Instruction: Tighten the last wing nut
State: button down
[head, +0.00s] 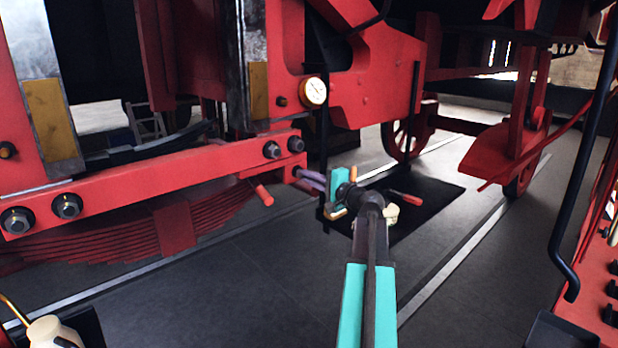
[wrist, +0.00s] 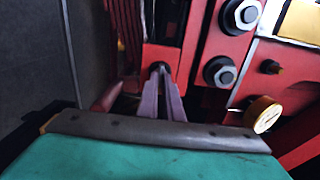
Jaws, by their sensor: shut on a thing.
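My gripper (head: 312,182) has its two purple fingers at the right end of the red beam (head: 130,190), just below two dark hex nuts. In the wrist view my gripper (wrist: 160,72) has its fingertips close together on a small greyish piece at the face of the red block (wrist: 161,55). This piece fits the wing nut, but the fingers hide nearly all of it, so its wings and seating cannot be made out. The fingers are shut on it and point straight at the block.
A pressure gauge (head: 314,92) sits above the beam end; a red handle (head: 262,193) sticks out below it. A black mat (head: 440,192) with a red-handled tool (head: 405,197) lies on the floor. A cream oil can (head: 52,332) stands lower left. A black handrail (head: 570,180) rises at right.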

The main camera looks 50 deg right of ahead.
jog(key=c, duration=1.9)
grip_release()
jog(key=shift+s, duration=0.1)
jog(key=s, duration=0.4)
jog(key=s+b, duration=0.1)
jog(key=s, duration=0.4)
jog(key=s+a+b, duration=0.1)
jog(key=s, duration=0.3)
jog(key=shift+s, duration=0.3)
